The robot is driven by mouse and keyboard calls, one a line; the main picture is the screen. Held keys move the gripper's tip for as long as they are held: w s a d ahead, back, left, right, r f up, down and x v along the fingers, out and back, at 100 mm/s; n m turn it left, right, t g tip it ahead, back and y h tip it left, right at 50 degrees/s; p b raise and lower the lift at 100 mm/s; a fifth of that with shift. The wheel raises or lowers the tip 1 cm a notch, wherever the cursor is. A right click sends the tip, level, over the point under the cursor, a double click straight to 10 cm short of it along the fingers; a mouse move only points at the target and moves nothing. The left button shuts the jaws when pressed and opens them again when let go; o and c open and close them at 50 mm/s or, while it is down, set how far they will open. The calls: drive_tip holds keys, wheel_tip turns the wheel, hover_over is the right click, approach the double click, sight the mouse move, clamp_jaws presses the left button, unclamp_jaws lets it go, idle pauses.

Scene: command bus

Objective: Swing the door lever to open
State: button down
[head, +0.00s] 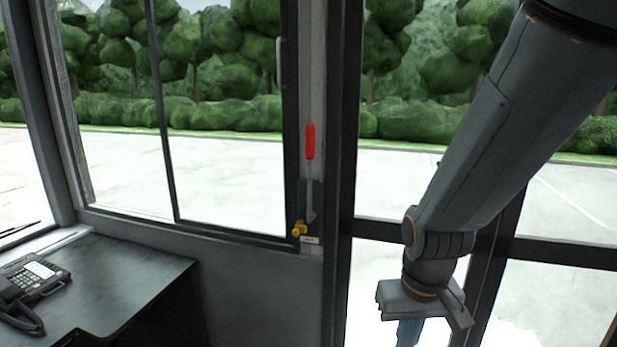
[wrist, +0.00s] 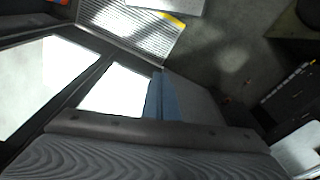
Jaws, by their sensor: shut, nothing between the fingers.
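The door lever has a red handle (head: 310,142) on a grey shaft that stands upright on the narrow post in the head view. Its lower end is by a yellow fitting (head: 299,229) with a small label beneath. My gripper (head: 408,333) hangs down at the lower right, well to the right of the lever and below it, apart from it. Its blue-grey fingers are cut off by the bottom edge. In the wrist view the fingers (wrist: 161,97) are shut and empty. The lever does not show in the wrist view.
A dark desk (head: 120,275) with a telephone (head: 30,285) is at the lower left. Dark-framed glass panes (head: 385,185) stand behind my arm. The wrist view shows a ribbed step (wrist: 130,35) with a yellow edge and grey floor. The space in front of the lever looks clear.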

drive_tip(key=c, duration=2.1)
unclamp_jaws()
drive_tip(key=shift+w+r, duration=0.1)
drive_tip(key=shift+w, duration=0.2)
drive_tip(key=o, duration=0.6)
drive_tip(key=w+r+t, duration=0.1)
drive_tip(key=w, duration=0.2)
drive_tip(key=w+r+t, duration=0.2)
drive_tip(key=w, duration=0.2)
drive_tip(key=w+r+t, duration=0.1)
drive_tip(key=w, duration=0.3)
drive_tip(key=shift+w+r+n+t+p, duration=0.25)
drive_tip(key=shift+r+n+t+p, duration=0.05)
drive_tip(key=shift+r+p, duration=0.1)
drive_tip(key=shift+c, duration=0.2)
drive_tip(key=n+t+y+p, duration=0.2)
drive_tip(key=n+t+y, duration=0.2)
drive_tip(key=t+y, duration=0.5)
approach(312, 133)
drive_tip(key=w+a+t+h, duration=0.1)
drive_tip(key=w+a, duration=0.1)
drive_tip(key=w, duration=0.1)
drive_tip(key=shift+f+p+x, duration=0.1)
drive_tip(key=shift+p+x, duration=0.5)
drive_tip(key=shift+x, duration=1.35)
drive_tip(key=shift+f+p+x, duration=0.15)
drive_tip(key=shift+p+x, duration=0.4)
drive_tip(key=shift+x, duration=1.4)
drive_tip(key=shift+a, duration=0.15)
clamp_jaws()
